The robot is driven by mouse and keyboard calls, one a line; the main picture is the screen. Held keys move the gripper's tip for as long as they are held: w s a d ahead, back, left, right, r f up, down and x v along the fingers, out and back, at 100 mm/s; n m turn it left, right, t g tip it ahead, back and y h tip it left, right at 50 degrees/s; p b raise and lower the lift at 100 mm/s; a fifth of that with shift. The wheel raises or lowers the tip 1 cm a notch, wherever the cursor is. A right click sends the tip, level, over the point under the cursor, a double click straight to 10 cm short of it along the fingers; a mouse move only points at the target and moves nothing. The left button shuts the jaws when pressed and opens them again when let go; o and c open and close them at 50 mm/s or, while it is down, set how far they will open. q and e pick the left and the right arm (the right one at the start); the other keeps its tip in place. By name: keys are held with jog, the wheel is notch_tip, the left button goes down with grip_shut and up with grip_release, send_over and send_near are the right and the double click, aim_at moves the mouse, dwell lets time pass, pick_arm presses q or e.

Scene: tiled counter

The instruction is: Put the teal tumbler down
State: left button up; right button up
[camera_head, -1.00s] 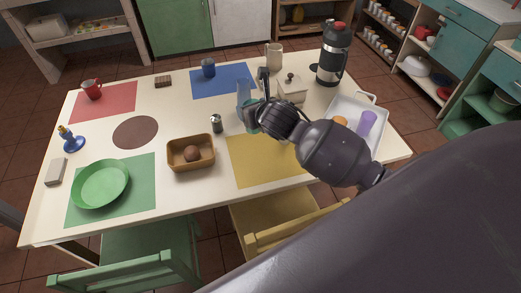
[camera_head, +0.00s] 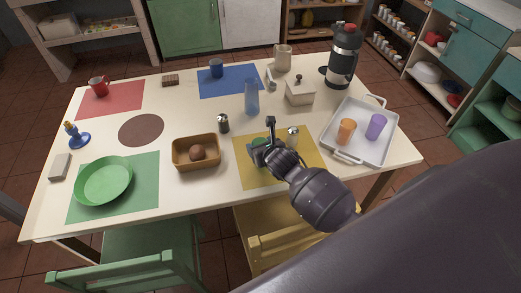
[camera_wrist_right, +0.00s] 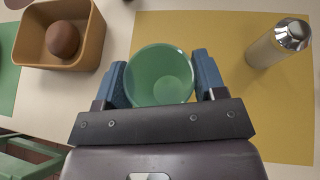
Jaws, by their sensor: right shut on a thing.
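The teal tumbler (camera_wrist_right: 160,75) is between the fingers of my right gripper (camera_wrist_right: 160,82), seen from above in the wrist view with its open mouth toward the camera. My right gripper (camera_head: 262,148) is shut on it. In the head view the tumbler (camera_head: 257,143) is mostly hidden by the gripper. It is over the left part of the yellow mat (camera_head: 245,181); I cannot tell whether its base touches the mat. My left gripper is not in view.
A brown basket (camera_head: 186,165) with a brown ball stands left of the gripper. A shaker (camera_wrist_right: 278,42) stands to the right on the mat. A white tray (camera_head: 357,153) with orange and purple cups is further right. A clear blue glass (camera_head: 252,97) stands behind.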

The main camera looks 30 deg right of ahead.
jog(key=shift+f, duration=0.75)
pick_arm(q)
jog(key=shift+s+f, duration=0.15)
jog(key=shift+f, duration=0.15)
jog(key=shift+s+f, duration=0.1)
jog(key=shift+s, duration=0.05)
pick_arm(e)
jog(key=shift+f, duration=0.1)
jog(key=o, duration=0.9)
